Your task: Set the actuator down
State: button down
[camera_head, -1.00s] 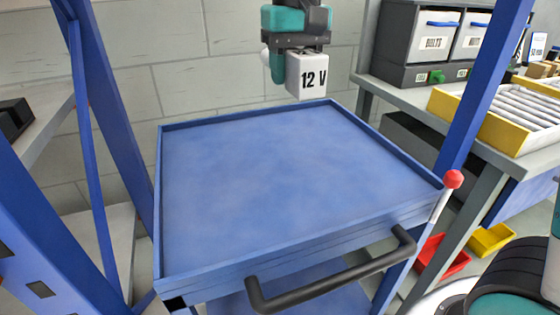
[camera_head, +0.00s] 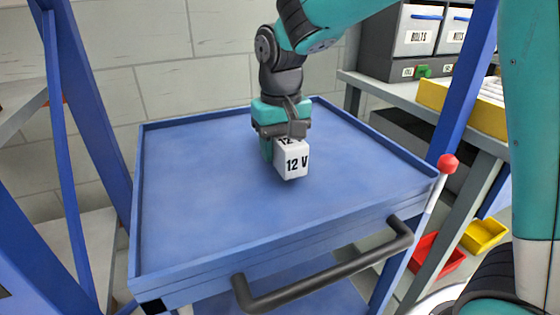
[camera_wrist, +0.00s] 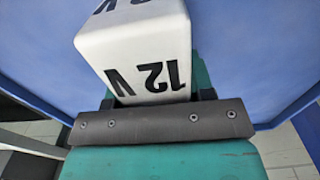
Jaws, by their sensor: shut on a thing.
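The actuator (camera_head: 292,162) is a white block marked "12 V" in black. It is in my gripper (camera_head: 280,152), low over the blue top of the cart (camera_head: 200,215), right of the middle of that top. I cannot tell if its underside touches the surface. My gripper is shut on it from above. In the wrist view the actuator (camera_wrist: 140,50) fills the upper middle, with the dark gripper bar (camera_wrist: 160,122) across below it. The fingertips are mostly hidden behind the block.
The cart top has a low raised rim and is otherwise bare. Blue posts stand on both sides. A bench with grey bins (camera_head: 420,28) is at the right.

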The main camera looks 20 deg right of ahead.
jog(key=shift+f, duration=1.15)
jog(key=shift+f, duration=0.1)
jog(key=shift+c, duration=2.4)
grip_release()
notch_tip(320, 180, up, 12)
jog(key=p, duration=0.3)
jog(key=s+a+f+n+y, duration=0.2)
jog(key=s+n, duration=0.1)
jog(key=s, duration=0.8)
jog(key=s+a+f+n+y, duration=0.2)
jog(key=s+a+f+n, duration=0.1)
jog(key=s, duration=0.7)
jog(key=shift+s+a+n, duration=0.15)
jog(key=shift+s+n, duration=0.2)
jog(key=shift+n, duration=0.25)
